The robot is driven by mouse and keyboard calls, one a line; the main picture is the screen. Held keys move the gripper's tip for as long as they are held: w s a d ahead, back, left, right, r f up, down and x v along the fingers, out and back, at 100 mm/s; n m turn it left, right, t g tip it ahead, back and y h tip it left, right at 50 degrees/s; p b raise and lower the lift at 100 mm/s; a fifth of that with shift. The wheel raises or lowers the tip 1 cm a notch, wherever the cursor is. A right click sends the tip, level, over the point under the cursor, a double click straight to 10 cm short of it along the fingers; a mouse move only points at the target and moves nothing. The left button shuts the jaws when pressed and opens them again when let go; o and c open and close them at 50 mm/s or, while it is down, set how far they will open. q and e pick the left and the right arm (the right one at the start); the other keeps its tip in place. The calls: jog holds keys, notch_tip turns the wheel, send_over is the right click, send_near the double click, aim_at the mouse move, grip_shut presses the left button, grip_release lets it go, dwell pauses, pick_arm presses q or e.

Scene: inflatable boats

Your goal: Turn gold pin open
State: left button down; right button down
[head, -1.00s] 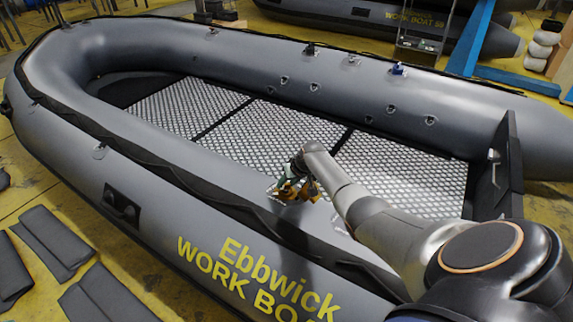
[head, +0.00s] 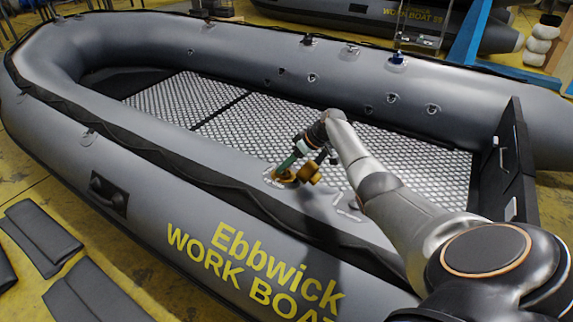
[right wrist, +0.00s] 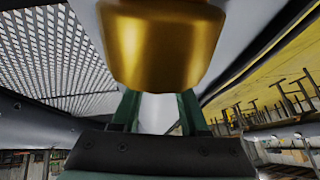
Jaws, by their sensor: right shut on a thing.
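A gold pin fitting (head: 285,178) sits on top of the near grey side tube of the inflatable boat, next to the white floor grating. A gold knob-like part sticks out to its right. My right gripper (head: 288,164), with dark green fingers, reaches down to the fitting from above and is shut on it. In the right wrist view the gold pin (right wrist: 160,45) fills the upper middle, with the green fingers (right wrist: 160,108) running up to it. Where the fingertips touch is hidden behind the gold block. My left gripper is not in view.
The boat's near tube (head: 130,165) carries yellow "Ebbwick" lettering. A dark transom board (head: 510,165) stands at the right. Grey flat pads (head: 40,237) lie on the yellow floor at the left. Another boat (head: 410,20) and a blue beam are behind.

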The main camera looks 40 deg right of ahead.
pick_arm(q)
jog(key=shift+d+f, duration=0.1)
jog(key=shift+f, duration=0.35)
pick_arm(e)
jog(key=shift+s+f, duration=0.1)
jog(key=shift+f, duration=0.05)
jog(key=shift+c, duration=2.1)
grip_release()
jog(key=p+v, duration=0.5)
jog(key=v, duration=0.6)
jog(key=shift+d+r, duration=0.1)
jog(key=shift+r, duration=0.15)
jog(key=shift+s+d+r+p, duration=0.2)
jog(key=shift+r+p, duration=0.25)
jog(key=shift+r, duration=0.05)
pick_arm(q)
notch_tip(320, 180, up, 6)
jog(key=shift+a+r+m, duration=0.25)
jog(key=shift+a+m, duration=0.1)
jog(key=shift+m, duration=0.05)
